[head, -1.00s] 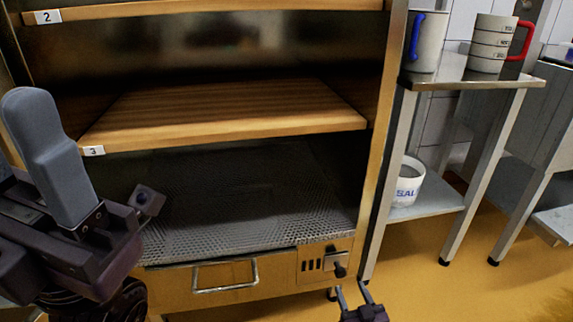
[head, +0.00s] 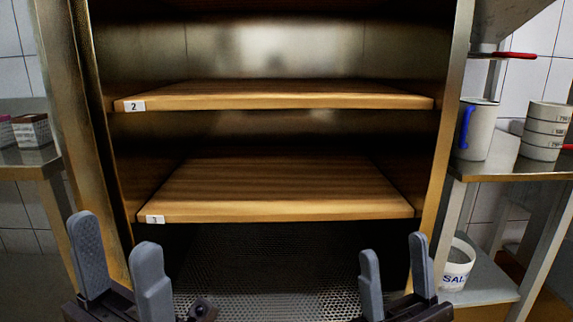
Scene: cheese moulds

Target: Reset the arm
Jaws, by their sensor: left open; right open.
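My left gripper (head: 119,268) is at the lower left of the head view, its two grey fingers upright and apart with nothing between them. My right gripper (head: 394,278) is at the lower right, also open and empty, fingers pointing up. Both stand in front of the lower part of a metal cabinet with wooden shelves. The arms behind the grippers are mostly out of view.
A perforated metal floor (head: 270,265) lies at the cabinet's bottom. A side table (head: 500,167) on the right holds a blue-handled jug (head: 476,130) and stacked measuring cups (head: 546,131). A salt bucket (head: 456,265) stands below. Another table (head: 30,165) with small boxes is at left.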

